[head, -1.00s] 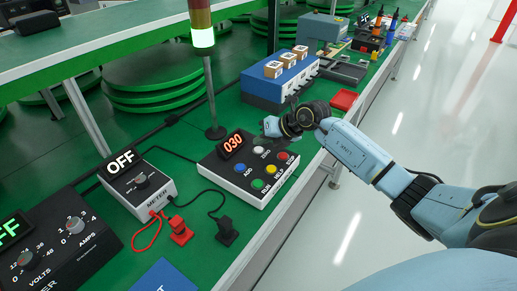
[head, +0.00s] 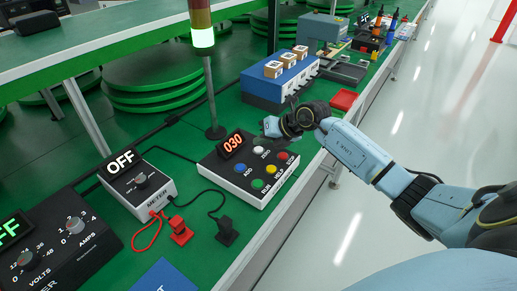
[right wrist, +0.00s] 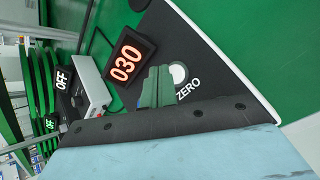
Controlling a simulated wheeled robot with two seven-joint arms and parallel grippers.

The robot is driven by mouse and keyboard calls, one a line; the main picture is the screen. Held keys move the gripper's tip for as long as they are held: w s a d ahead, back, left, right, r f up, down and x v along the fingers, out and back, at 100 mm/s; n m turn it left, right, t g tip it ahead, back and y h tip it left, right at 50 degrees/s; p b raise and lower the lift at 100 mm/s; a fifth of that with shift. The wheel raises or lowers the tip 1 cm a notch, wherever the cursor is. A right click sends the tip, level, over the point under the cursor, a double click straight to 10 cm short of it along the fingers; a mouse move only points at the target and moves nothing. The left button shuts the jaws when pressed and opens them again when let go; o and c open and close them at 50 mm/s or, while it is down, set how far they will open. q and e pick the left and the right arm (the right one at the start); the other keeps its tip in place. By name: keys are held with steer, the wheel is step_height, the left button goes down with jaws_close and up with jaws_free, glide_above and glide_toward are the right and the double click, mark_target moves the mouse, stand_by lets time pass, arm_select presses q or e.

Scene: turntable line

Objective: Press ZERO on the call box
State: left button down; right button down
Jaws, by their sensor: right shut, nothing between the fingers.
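The call box (head: 225,176) is a black-topped white box on the green bench. Its lit display (head: 233,143) reads 030, also in the right wrist view (right wrist: 124,64). The white ZERO button (head: 258,149) is on the far part of its top, behind the blue ADD button (head: 240,168). My right gripper (head: 269,127) is shut and empty, just beyond the box's far edge and near ZERO. In the right wrist view its fingertips (right wrist: 157,86) lie beside the white ZERO button (right wrist: 179,73) and partly overlap it. I cannot tell whether they touch. My left gripper is not in view.
Green, yellow and red buttons (head: 270,170) line the box's near right side. A meter (head: 138,188) reading OFF, with red and black plugs, stands left. A lamp post (head: 211,90) rises behind the box. A blue case (head: 270,92) with small boxes on it stands beyond.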

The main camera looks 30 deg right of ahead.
steer(key=shift+f, duration=0.15)
steer(key=shift+f, duration=0.3)
steer(key=shift+f, duration=0.4)
stand_by(0.6)
steer(key=shift+r, duration=0.1)
steer(key=shift+r+p, duration=0.7)
steer(key=shift+r, duration=0.05)
